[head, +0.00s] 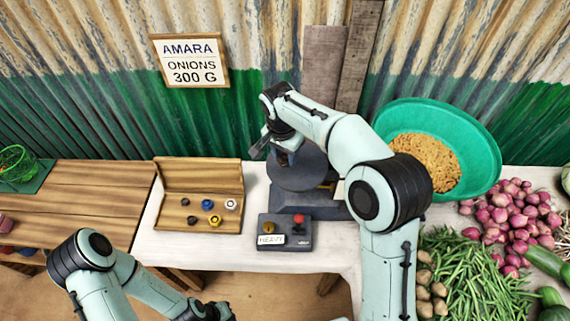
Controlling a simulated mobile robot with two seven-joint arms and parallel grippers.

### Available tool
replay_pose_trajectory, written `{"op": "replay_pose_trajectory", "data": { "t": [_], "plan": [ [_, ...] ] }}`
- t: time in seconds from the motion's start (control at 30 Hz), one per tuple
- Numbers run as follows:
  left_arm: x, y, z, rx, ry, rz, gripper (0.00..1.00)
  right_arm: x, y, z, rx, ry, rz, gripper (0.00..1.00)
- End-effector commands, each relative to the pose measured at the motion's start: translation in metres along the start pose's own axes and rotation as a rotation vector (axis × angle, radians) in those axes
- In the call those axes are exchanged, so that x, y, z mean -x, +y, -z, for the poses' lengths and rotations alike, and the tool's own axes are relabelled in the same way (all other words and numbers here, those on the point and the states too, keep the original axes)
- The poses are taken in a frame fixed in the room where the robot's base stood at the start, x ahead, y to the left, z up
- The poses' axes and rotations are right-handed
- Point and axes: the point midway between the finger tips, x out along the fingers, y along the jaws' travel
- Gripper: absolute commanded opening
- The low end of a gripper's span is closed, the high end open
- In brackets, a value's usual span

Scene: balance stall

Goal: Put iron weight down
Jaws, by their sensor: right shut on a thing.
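My right gripper (283,157) is over the dark round pan (297,174) of the scale, pointing down. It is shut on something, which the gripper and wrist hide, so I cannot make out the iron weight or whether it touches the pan. An open wooden box (165,178) left of the scale holds several small weights (214,220), some dark, one blue, one yellow and one pale. My left arm is low at the left, and its gripper end (208,313) is at the bottom edge, its fingers unclear.
A grey control box (284,241) with a red knob and a "HEAVY" label stands in front of the scale. A green basin (480,135) of grain, onions (515,215) and green beans (465,275) are at right. Bare white tabletop (225,250) lies in front of the wooden box.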

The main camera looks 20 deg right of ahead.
Motion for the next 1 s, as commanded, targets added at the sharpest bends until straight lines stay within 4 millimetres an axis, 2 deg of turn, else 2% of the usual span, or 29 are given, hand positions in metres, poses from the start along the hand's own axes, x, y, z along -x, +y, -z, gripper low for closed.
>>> {"op": "replay_pose_trajectory", "data": {
  "t": [0.1,0.23,0.67,0.7,0.77,1.0],
  "plan": [
    [-0.005,-0.003,-0.004,0.002,-0.005,0.002,0.00,-0.025,0.001,-0.004,0.002,-0.003,-0.005,0.05],
    [-0.007,-0.004,-0.006,0.002,-0.007,0.002,0.00,-0.041,0.001,-0.006,0.000,-0.002,-0.003,0.05],
    [-0.008,-0.005,-0.007,0.003,-0.008,0.003,0.00,-0.046,0.000,-0.006,0.000,-0.001,-0.001,0.05],
    [-0.008,-0.005,-0.007,0.003,-0.008,0.003,0.00,-0.047,0.000,-0.006,0.000,-0.001,-0.001,0.48],
    [-0.008,-0.005,-0.007,0.003,-0.008,0.003,0.00,-0.046,0.000,-0.006,0.000,-0.001,-0.001,0.68],
    [-0.007,-0.005,-0.007,0.003,-0.008,0.003,0.00,-0.046,0.000,-0.006,0.000,-0.001,-0.001,0.68]
  ]
}}
